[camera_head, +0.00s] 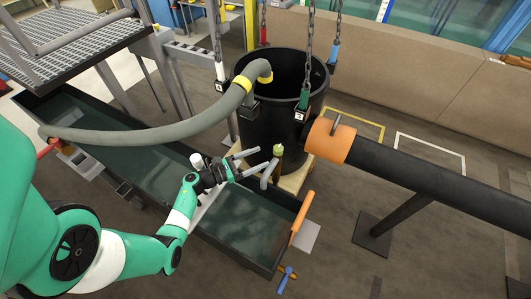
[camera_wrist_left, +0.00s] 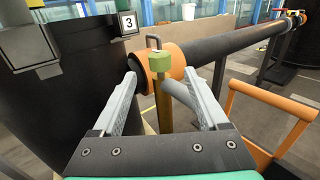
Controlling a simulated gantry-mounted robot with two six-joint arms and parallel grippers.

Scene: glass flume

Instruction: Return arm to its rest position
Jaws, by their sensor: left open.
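My left arm, green and white, comes in from the left in the head view. Its gripper (camera_head: 266,157) is over the long dark water trough (camera_head: 237,254), beside the black drum. The left wrist view shows its two grey fingers (camera_wrist_left: 161,82) spread apart. A brass-coloured post with a green cap (camera_wrist_left: 160,64) shows between and beyond the fingers; it also stands by the drum in the head view (camera_head: 278,150). I cannot tell whether the fingers touch it. Nothing is visibly held. My right gripper is not in either view.
The black drum (camera_head: 318,92) hangs among chains. A ribbed grey hose (camera_head: 165,134) arches from the trough to the drum. A black pipe with an orange collar (camera_head: 328,141) lies right of the gripper. An orange handle (camera_head: 302,218) rises at the trough's right end. Floor at right is mostly open.

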